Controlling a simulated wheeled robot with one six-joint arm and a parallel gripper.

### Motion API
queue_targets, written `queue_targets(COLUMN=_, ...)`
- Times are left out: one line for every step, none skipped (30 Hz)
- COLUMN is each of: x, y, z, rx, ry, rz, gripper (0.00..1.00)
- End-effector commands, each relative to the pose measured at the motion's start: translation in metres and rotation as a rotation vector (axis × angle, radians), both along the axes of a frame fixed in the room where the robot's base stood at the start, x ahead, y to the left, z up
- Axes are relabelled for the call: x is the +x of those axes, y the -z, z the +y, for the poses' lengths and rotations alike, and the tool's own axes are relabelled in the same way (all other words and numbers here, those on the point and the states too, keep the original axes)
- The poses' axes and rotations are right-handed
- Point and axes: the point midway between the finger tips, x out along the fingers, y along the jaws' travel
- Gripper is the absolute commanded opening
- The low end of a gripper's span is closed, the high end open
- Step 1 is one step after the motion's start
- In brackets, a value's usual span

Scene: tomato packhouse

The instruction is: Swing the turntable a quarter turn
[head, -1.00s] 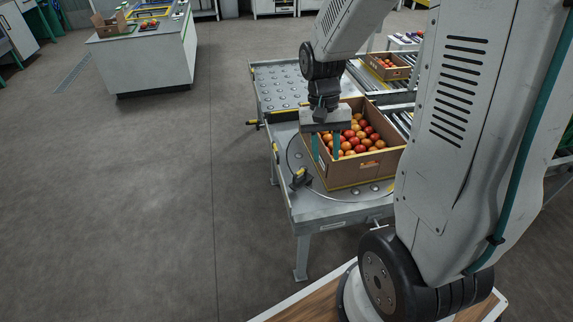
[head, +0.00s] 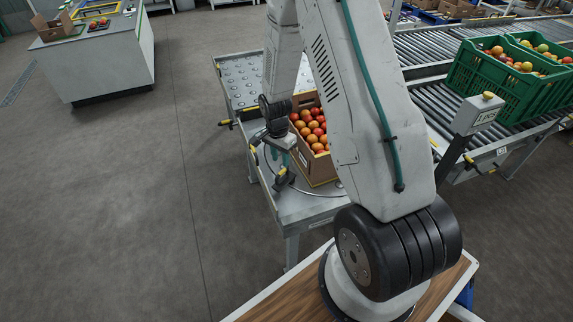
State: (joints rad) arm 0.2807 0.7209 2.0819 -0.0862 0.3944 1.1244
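The turntable (head: 318,197) is a round plate with a ring mark, set in the near end of a grey metal table. A cardboard box (head: 318,173) of red and orange tomatoes stands on it, its right side hidden behind my arm. A dark upright handle (head: 283,179) sits at the turntable's left edge. My gripper (head: 281,160) points down just above or at this handle, left of the box. Its teal fingers look apart, with nothing clearly held. Whether they touch the handle cannot be told.
A ball-topped table section (head: 240,84) lies behind the turntable. A yellow-tipped lever (head: 225,122) sticks out at the table's left edge. At right, a roller conveyor (head: 440,95) carries green crates (head: 482,82) of tomatoes. The floor on the left is clear.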

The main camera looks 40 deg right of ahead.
Motion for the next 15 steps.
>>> queue_targets(x=-0.002, y=0.01, z=-0.001, rx=0.001, ry=0.001, rz=0.004, gripper=0.33)
queue_targets(x=-0.002, y=0.015, z=-0.001, rx=0.001, ry=0.001, rz=0.004, gripper=0.33)
queue_targets(x=-0.003, y=0.022, z=-0.002, rx=0.001, ry=0.002, rz=0.004, gripper=0.33)
queue_targets(x=-0.003, y=0.027, z=-0.002, rx=0.001, ry=0.002, rz=0.004, gripper=0.33)
queue_targets(x=-0.004, y=0.031, z=-0.002, rx=0.002, ry=0.003, rz=0.005, gripper=0.33)
queue_targets(x=-0.004, y=0.037, z=-0.002, rx=0.001, ry=0.003, rz=0.004, gripper=0.33)
queue_targets(x=-0.004, y=0.04, z=-0.002, rx=0.001, ry=0.003, rz=0.004, gripper=0.33)
queue_targets(x=-0.005, y=0.044, z=-0.002, rx=0.001, ry=0.003, rz=0.004, gripper=0.33)
queue_targets(x=-0.005, y=0.048, z=-0.002, rx=0.001, ry=0.003, rz=0.004, gripper=0.33)
queue_targets(x=-0.004, y=0.05, z=-0.003, rx=0.001, ry=0.002, rz=0.003, gripper=0.33)
queue_targets(x=-0.004, y=0.051, z=-0.002, rx=0.0, ry=0.002, rz=0.002, gripper=0.33)
queue_targets(x=-0.004, y=0.053, z=-0.003, rx=0.001, ry=0.002, rz=0.001, gripper=0.33)
queue_targets(x=-0.004, y=0.055, z=-0.003, rx=0.001, ry=0.002, rz=0.001, gripper=0.33)
queue_targets(x=-0.004, y=0.055, z=-0.003, rx=0.001, ry=0.002, rz=0.001, gripper=0.33)
queue_targets(x=-0.004, y=0.056, z=-0.003, rx=0.001, ry=0.002, rz=0.001, gripper=0.33)
